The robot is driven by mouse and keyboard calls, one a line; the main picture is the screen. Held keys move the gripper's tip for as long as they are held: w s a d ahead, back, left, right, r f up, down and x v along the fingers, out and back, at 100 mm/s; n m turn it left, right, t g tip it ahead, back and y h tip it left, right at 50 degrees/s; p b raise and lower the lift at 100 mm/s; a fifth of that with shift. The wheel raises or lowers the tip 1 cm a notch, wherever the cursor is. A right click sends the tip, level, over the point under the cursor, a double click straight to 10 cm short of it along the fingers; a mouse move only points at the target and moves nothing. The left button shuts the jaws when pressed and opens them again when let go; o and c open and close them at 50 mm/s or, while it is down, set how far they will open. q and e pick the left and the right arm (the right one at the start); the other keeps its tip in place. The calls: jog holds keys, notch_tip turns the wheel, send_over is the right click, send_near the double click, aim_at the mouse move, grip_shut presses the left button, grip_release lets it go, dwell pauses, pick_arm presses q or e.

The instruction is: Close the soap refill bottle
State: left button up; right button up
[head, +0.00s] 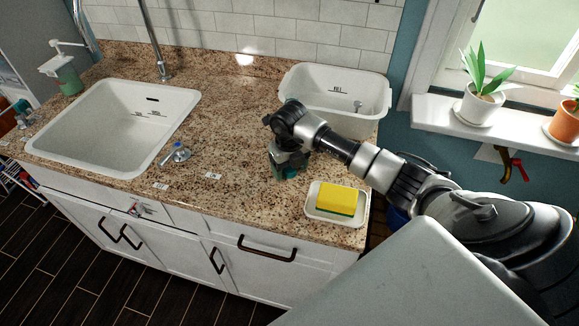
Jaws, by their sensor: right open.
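My right gripper (287,165) reaches in from the right and points down, open, low over the middle of the speckled counter (235,140). Small dark teal parts show at its fingertips. I cannot tell whether they are finger pads or part of the soap refill bottle, so neither the bottle nor its cap is clearly seen. A green bottle with a white pump top (67,72) stands upright at the back left, far from the gripper. My left gripper is not in view.
A yellow sponge (337,199) lies in a white dish (322,216) right of the gripper. A small silver and blue item (177,153) lies near the white sink (165,100). A white basin (310,82) stands behind my right arm. A potted plant (480,105) stands on the windowsill.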

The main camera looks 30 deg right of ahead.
aim_at(290, 168)
jog(key=shift+c, duration=0.3)
jog(key=c, duration=0.9)
jog(key=shift+c, duration=0.2)
jog(key=shift+r, duration=0.45)
notch_tip(290, 168, up, 3)
jog(key=shift+f+b, duration=0.15)
jog(key=shift+b, duration=0.7)
jog(key=s+a+r+b, duration=0.2)
jog(key=s+a+r, duration=0.5)
jog(key=s+a, duration=0.1)
jog(key=shift+a+r, duration=0.2)
jog(key=shift+r, duration=0.05)
